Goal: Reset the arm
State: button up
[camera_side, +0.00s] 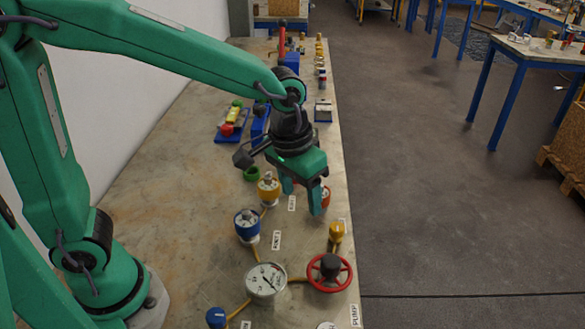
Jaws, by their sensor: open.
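My gripper (301,198) hangs from the green arm above the workbench (160,205), pointing down. Its two green fingers are apart and I see nothing held between them. A yellow-topped vessel (268,190) stands just left of the fingers, and a red-orange one (325,196) shows partly behind the right finger. A blue-ringed vessel (247,225) stands lower left of the gripper. Whether the fingers touch anything beneath them is hard to tell.
A pressure gauge (265,280) and a red handwheel (330,271) stand at the front of the bench. A blue tray (232,125) with coloured pieces lies behind the gripper. The bench's left part is bare. Blue-legged tables (535,50) stand across the floor.

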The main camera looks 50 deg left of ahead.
jog(key=s+a+r+t, duration=0.2)
jog(key=s+a+r, duration=0.1)
jog(key=s+a, duration=0.3)
jog(key=s+a+r+t, duration=0.2)
jog(key=s+a, duration=0.3)
jog(key=a, duration=0.3)
jog(key=shift+s+r+y, duration=0.3)
jog(key=shift+s+r, duration=0.05)
jog(key=shift+r, duration=0.2)
dwell(0.4)
